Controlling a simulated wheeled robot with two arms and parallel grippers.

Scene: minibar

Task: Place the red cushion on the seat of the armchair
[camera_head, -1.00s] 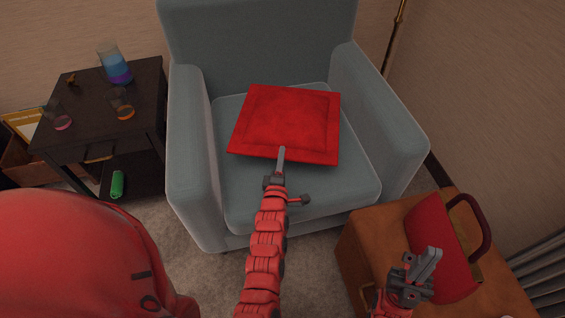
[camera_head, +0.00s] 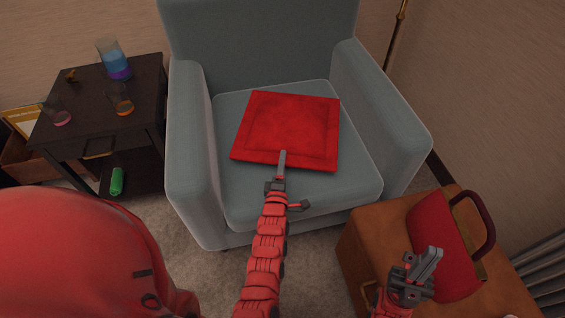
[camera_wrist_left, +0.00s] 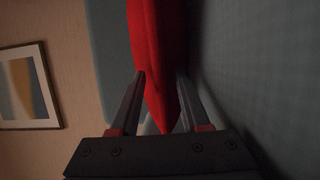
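The red cushion (camera_head: 288,128) is over the seat (camera_head: 250,203) of the blue-grey armchair (camera_head: 188,160), lying nearly flat between the armrests. I cannot tell whether its whole underside touches the seat. My left gripper (camera_head: 282,157) is at the cushion's front edge. In the left wrist view, the fingers (camera_wrist_left: 160,85) are on both sides of the cushion's edge (camera_wrist_left: 158,50), which fills the gap at the tips. My right gripper (camera_head: 430,260) is empty in front of the red handbag; its finger gap is too small to judge.
A red handbag (camera_head: 440,240) stands on a brown leather box (camera_head: 370,245) at the right. A dark side table (camera_head: 90,125) with a flask (camera_head: 115,62) and glasses is at the left. A green object (camera_head: 117,181) lies on its lower shelf. A wall is at the right.

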